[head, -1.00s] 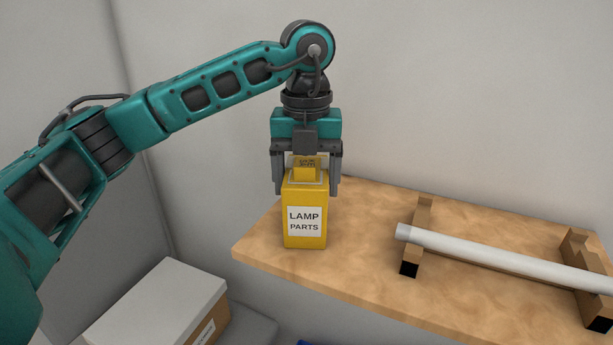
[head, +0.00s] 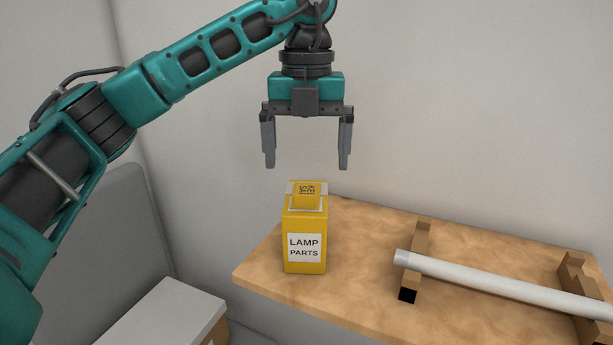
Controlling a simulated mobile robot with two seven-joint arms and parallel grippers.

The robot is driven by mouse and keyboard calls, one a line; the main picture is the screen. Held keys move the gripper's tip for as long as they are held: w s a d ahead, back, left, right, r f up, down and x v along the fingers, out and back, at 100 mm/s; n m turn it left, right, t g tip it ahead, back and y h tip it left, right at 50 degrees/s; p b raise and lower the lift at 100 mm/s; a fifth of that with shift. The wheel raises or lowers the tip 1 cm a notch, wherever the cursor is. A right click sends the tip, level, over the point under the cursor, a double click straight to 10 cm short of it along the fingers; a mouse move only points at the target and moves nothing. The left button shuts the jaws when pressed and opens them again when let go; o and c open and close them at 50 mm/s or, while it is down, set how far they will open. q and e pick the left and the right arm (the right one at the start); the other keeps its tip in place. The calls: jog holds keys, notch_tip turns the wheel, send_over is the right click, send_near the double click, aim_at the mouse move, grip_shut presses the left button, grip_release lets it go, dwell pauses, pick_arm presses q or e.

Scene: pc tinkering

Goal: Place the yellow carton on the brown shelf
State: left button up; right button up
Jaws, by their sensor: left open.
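The yellow carton (head: 305,228) with a white "LAMP PARTS" label stands upright on the left end of the brown shelf (head: 355,285). My left gripper (head: 307,163) is open and empty, above the carton and apart from it, with its fingers pointing down. My right gripper is not in view.
A white tube (head: 500,282) lies across wooden supports (head: 416,258) on the shelf to the right of the carton. A box with a white lid (head: 165,315) is at the lower left, below the shelf. Pale walls stand behind and to the left.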

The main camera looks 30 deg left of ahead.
pick_arm(q)
jog(key=shift+r, duration=1.6)
